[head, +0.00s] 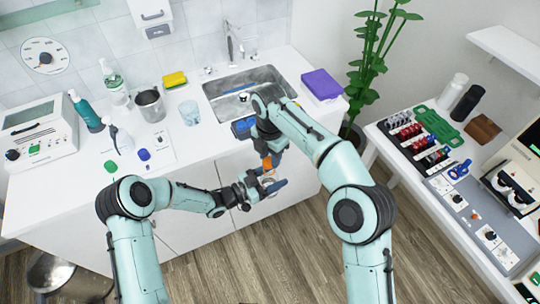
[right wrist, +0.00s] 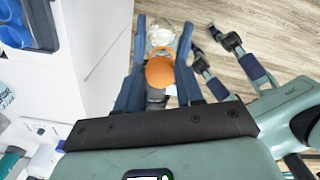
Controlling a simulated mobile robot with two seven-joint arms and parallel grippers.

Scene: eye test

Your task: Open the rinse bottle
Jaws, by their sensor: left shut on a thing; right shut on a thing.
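The rinse bottle (head: 269,179) is clear and has an orange cap (head: 267,162). It is held in the air in front of the counter, in the middle of the head view. My left gripper (head: 271,185) comes from the left and is shut on the clear body. My right gripper (head: 267,156) reaches down from above and is shut on the orange cap. In the right wrist view the cap (right wrist: 160,72) lies between the blue fingers, with the clear bottle (right wrist: 161,34) beyond it. The cap still covers the bottle's neck. The fingers partly hide the bottle.
The white counter (head: 185,122) behind holds a sink (head: 240,92), a purple block (head: 321,84), a metal cup (head: 150,105) and several bottles. A side table at right carries a rack (head: 414,137) and a grey panel (head: 472,212). The floor below the bottle is clear.

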